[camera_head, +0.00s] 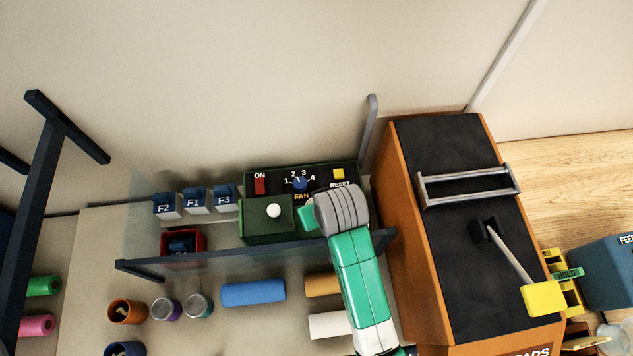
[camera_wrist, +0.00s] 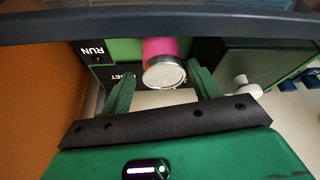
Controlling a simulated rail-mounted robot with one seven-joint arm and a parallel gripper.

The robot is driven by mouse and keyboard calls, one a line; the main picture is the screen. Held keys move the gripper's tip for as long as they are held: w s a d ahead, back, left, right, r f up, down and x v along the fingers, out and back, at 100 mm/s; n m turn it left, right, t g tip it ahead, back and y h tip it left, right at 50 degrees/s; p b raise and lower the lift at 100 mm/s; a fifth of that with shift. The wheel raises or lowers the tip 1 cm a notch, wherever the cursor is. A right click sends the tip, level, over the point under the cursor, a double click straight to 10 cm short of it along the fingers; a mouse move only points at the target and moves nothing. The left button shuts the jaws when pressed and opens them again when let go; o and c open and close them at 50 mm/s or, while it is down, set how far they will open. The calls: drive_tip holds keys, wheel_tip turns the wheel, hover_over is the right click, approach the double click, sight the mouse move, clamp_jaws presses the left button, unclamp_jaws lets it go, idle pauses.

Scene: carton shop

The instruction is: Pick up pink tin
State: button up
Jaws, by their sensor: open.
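The pink tin (camera_wrist: 158,48) has a silver round end facing the wrist camera. It is in front of the green control panel in the wrist view. My gripper (camera_wrist: 161,78) is open, with one green finger to each side of the tin's silver end. Gaps show between the fingers and the tin, and how deep it lies between them is hard to tell. In the head view my green and grey arm reaches over the panel's right part. The tin and my fingertips cannot be made out there.
A clear screen with a dark rail (camera_head: 255,253) stands before the green panel (camera_head: 258,181). An orange-sided black cabinet (camera_head: 440,160) is close right of my arm. Blue F-labelled blocks (camera_head: 195,200), a red box (camera_head: 183,242) and a blue roll (camera_head: 253,292) lie left.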

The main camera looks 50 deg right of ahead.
drive_tip(key=x, duration=0.5)
drive_tip(key=shift+w+a+f+p, duration=0.15)
drive_tip(key=shift+w+p, duration=0.1)
drive_tip(key=shift+p, duration=0.15)
drive_tip(key=c, duration=0.8)
wheel_tip(320, 180, up, 10)
drive_tip(key=shift+r+b, duration=0.1)
drive_tip(key=shift+b, duration=0.25)
wheel_tip(320, 180, up, 5)
drive_tip(key=p, duration=0.5)
